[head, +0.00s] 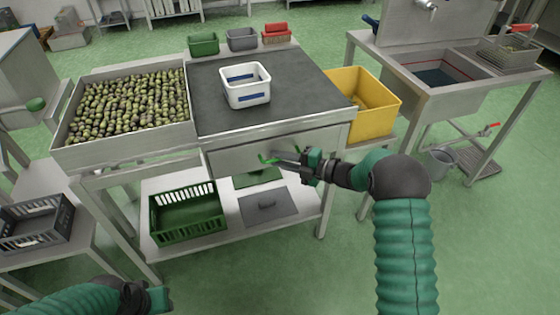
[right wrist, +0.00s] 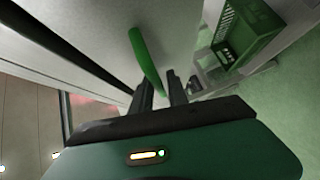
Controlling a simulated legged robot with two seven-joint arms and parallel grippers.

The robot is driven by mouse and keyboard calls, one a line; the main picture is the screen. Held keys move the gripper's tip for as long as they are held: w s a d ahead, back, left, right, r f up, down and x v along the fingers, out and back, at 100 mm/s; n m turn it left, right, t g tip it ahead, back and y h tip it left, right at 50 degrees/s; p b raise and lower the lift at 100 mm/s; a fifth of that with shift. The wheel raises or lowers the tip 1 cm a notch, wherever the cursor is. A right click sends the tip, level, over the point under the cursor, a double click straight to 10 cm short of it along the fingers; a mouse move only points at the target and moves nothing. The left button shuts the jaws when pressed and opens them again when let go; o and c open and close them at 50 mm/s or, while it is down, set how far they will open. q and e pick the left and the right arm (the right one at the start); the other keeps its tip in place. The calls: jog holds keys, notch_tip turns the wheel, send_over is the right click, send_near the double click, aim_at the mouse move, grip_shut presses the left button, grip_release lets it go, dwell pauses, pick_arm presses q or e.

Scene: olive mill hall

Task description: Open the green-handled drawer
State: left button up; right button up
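The drawer (head: 232,160) is a grey metal front under the dark-topped work table and looks closed. Its green handle (head: 268,160) is a curved bar, also seen in the right wrist view (right wrist: 144,58). My right gripper (head: 287,158) is at the right end of the handle. In the right wrist view its two fingers (right wrist: 162,90) stand apart, with the handle's near end between them and a gap showing. Whether they touch it I cannot tell. My left gripper (head: 158,299) is low at the bottom left, away from the drawer, its fingers unclear.
A white bin (head: 246,98) stands on the dark table top (head: 302,90). A tray of olives (head: 122,150) is to the left, a yellow crate (head: 376,118) to the right. A green basket (head: 188,222) sits on the lower shelf. The floor in front is clear.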

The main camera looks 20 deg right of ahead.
jog(key=shift+d, duration=0.1)
grip_shut()
jog(key=shift+s+f, duration=0.1)
jog(key=shift+f, duration=0.05)
dwell(1.2)
